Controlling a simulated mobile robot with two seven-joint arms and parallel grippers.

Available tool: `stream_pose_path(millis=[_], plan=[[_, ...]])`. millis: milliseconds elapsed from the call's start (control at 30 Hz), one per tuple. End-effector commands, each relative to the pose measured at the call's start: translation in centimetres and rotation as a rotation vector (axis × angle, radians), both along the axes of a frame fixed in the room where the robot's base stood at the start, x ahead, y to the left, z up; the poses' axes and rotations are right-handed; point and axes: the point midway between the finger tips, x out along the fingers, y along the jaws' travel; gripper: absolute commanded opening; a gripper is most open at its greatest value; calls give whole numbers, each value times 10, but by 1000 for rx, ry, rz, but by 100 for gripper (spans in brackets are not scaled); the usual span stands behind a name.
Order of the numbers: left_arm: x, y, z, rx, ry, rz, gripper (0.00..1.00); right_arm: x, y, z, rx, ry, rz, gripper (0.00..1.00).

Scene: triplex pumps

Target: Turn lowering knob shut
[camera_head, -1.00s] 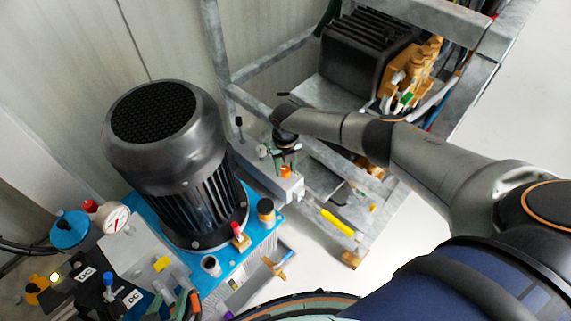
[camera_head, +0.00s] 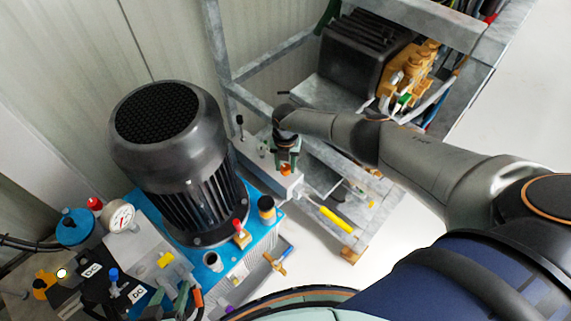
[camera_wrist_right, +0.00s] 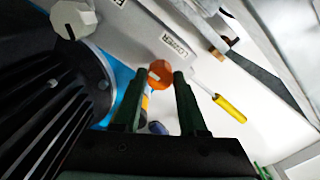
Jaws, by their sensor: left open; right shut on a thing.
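The orange-red lowering knob (camera_wrist_right: 161,73) is beside the LOWER label (camera_wrist_right: 174,43) on a pale block in the right wrist view. My right gripper (camera_wrist_right: 160,82) has its dark green fingers on both sides of the knob and is shut on it. In the head view my right gripper (camera_head: 286,160) reaches down over the pale block (camera_head: 268,178), and the knob (camera_head: 285,169) shows just below its fingers. My left gripper (camera_head: 170,302) shows only in part at the bottom left edge of the head view, with dark fingers apart among coloured handles.
A large black motor (camera_head: 170,150) stands on a blue base (camera_head: 240,245) left of the right gripper. A yellow-handled lever (camera_head: 335,219) sticks out at its right. A gauge (camera_head: 119,215) is at the left. A metal frame (camera_head: 265,75) surrounds the pump behind.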

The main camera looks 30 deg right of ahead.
Motion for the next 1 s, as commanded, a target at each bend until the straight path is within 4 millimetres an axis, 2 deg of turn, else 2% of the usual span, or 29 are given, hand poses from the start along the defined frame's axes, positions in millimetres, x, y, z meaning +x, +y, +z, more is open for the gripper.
stream_pose_path(millis=[267,300,533,833,1000], plan=[[0,0,-1,0,1,0,57,0,0,0,1,1,-4,0],[0,0,-1,0,1,0,57,0,0,0,1,1,-4,44],[0,0,0,0,1,0,57,0,0,0,0,0,-3,70],[1,0,3,-1,-3,0,57,0,0,2,0,0,-2,72],[1,-1,17,-2,-3,0,57,1,0,21,0,-1,-1,72]])
